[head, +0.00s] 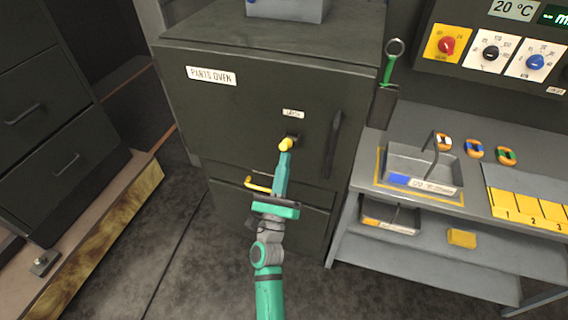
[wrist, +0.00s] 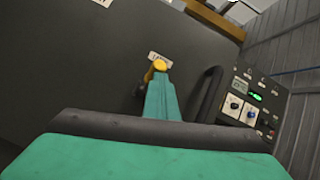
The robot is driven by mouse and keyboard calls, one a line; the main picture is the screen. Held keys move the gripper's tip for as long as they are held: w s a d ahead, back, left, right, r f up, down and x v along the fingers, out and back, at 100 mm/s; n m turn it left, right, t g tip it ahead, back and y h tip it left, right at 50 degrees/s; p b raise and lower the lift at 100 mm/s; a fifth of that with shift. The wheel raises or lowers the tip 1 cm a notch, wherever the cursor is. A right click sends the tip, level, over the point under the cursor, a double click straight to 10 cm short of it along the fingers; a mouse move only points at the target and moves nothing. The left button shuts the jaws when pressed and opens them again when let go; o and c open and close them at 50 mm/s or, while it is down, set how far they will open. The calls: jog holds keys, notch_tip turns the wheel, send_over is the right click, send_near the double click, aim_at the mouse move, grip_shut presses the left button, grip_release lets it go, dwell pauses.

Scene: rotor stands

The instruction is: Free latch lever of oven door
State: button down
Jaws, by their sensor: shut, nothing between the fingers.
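The dark parts oven (head: 250,105) stands in the middle of the head view, its door closed. The yellow latch lever (head: 289,143) sits on a dark mount below a small white label (head: 293,113). In the wrist view the yellow lever (wrist: 158,67) shows just beyond the fingertips. My gripper (head: 285,153) is shut with nothing held, its green fingers at the lever's lower end. I cannot tell whether they touch it. The fingers (wrist: 160,85) hide part of the lever in the wrist view. A dark vertical door handle (head: 333,145) is to the right of the lever.
A yellow handle (head: 262,186) is on the lower drawer, close to my wrist. A grey bench (head: 360,190) to the right bears a metal tray (head: 400,160) and yellow numbered blocks (head: 525,208). A green-handled tool (head: 388,68) hangs beside the oven.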

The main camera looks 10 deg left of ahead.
notch_tip(320, 180, up, 2)
jog(key=shift+d+r, duration=0.1)
jog(key=shift+r, duration=0.05)
notch_tip(320, 180, down, 6)
jog(key=s+r, duration=0.1)
jog(key=s, duration=0.1)
jog(key=s+r, duration=0.2)
jog(key=s, duration=0.7)
jog(key=shift+s+d, duration=0.2)
jog(key=shift+s, duration=0.15)
jog(key=s+d+f+n+g, duration=0.3)
jog(key=s+f+n, duration=0.1)
jog(key=s+n, duration=0.6)
jog(key=s+d+f+n+g, duration=0.3)
jog(key=s+d+f+n, duration=0.1)
jog(key=s+n, duration=0.7)
jog(key=s+d+f+n+g, duration=0.3)
jog(key=s+d+f+n, duration=0.1)
jog(key=s+n, duration=0.6)
jog(key=shift+s+f+n, duration=0.3)
jog(key=shift+f+n, duration=0.2)
jog(key=shift+f, duration=0.05)
